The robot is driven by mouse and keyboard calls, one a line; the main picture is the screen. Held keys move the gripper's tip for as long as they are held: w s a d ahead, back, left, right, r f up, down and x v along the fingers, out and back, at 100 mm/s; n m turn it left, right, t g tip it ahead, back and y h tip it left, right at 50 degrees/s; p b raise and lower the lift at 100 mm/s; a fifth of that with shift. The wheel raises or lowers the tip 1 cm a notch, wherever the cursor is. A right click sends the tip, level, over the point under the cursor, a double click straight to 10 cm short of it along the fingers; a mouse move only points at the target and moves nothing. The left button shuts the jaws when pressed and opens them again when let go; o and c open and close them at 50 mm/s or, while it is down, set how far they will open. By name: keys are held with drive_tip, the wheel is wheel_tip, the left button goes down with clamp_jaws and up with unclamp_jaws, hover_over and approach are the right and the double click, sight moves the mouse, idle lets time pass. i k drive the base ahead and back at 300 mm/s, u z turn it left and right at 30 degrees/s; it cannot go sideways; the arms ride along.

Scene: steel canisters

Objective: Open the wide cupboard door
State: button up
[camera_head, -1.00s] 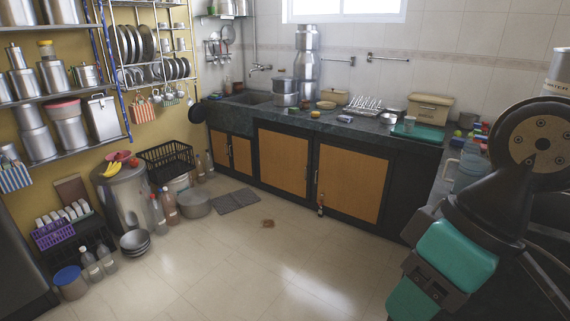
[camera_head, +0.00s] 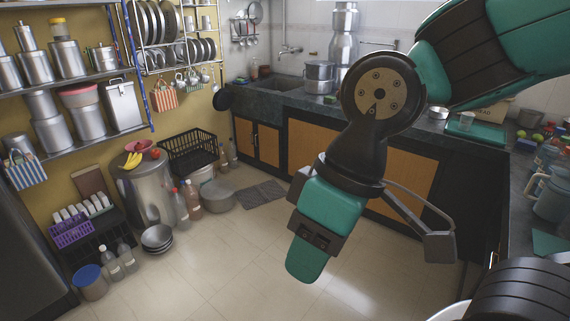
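The wide cupboard door (camera_head: 405,178) is an orange-brown panel in a dark frame, under the stone counter at the centre right. It looks shut. My arm covers its left part, so I cannot see its handle. My gripper (camera_head: 370,254) hangs in front of it in the picture, over the floor, pointing down. A teal and dark finger part shows on its left and a grey finger on a bent link on its right. They stand wide apart with nothing visible between them. I cannot tell the exact distance from gripper to door, but no contact shows.
A narrower orange door (camera_head: 313,147) and a small double door (camera_head: 257,137) stand to the left. A sink (camera_head: 268,94) and a pot (camera_head: 320,76) are above. A steel drum (camera_head: 148,190), bottles and bowls crowd the left. The tiled floor (camera_head: 230,265) between is clear.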

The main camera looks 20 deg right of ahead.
sight(305, 138)
drive_tip(key=u, duration=0.15)
drive_tip(key=i, duration=1.45)
drive_tip(key=z, duration=0.6)
drive_tip(key=i, duration=0.95)
drive_tip(key=z, duration=1.1)
drive_tip(key=i, duration=0.5)
drive_tip(key=z, duration=0.3)
